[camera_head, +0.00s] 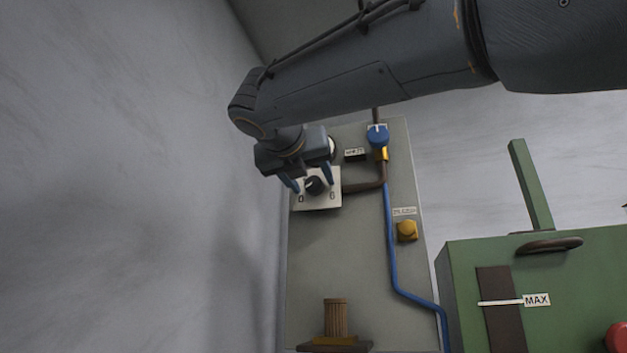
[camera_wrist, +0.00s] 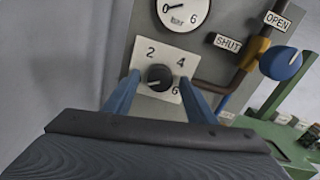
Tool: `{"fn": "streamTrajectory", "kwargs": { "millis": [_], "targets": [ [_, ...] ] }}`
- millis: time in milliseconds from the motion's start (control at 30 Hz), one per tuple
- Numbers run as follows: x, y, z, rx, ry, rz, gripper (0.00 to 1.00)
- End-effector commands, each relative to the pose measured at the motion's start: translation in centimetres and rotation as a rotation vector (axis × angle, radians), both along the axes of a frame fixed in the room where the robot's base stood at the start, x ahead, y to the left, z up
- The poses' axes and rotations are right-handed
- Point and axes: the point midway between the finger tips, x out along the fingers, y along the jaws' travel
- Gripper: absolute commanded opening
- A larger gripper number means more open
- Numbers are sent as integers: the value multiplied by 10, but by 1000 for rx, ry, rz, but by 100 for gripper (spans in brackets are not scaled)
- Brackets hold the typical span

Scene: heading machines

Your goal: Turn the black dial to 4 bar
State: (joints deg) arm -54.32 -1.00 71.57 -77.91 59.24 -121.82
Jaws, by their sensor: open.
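The black dial (camera_wrist: 159,77) sits on a white plate (camera_wrist: 181,92) marked 2, 4 and 6 in the wrist view. A small pale mark shows on the dial, but I cannot tell exactly which number it points at. My gripper (camera_wrist: 159,80) is open, with one blue finger on each side of the dial; I cannot tell whether they touch it. In the head view the dial (camera_head: 315,186) shows between the fingers of my gripper (camera_head: 311,183). A round white gauge (camera_wrist: 184,14) is above the plate, its needle toward the lower left; my gripper mostly hides it in the head view.
A blue valve knob (camera_head: 377,137) on a brass fitting is right of the gauge, near SHUT (camera_wrist: 228,43) and OPEN (camera_wrist: 277,21) labels. A yellow knob (camera_head: 407,230) is lower on the grey panel (camera_head: 345,260). A green machine (camera_head: 460,290) stands right; a wall is left.

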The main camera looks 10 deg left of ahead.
Motion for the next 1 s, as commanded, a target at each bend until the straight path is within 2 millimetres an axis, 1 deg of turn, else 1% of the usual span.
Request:
{"fn": "streamTrajectory", "kwargs": {
  "millis": [267, 367, 500, 533, 767, 1000],
  "targets": [
    [2, 0, 0, 0, 0, 0, 51],
    [2, 0, 0, 0, 0, 0, 36],
    [2, 0, 0, 0, 0, 0, 12],
    [2, 0, 0, 0, 0, 0, 10],
    [2, 0, -1, 19, -1, 0, 10],
    [2, 0, -1, 125, -9, 1, 10]
  ]
}}
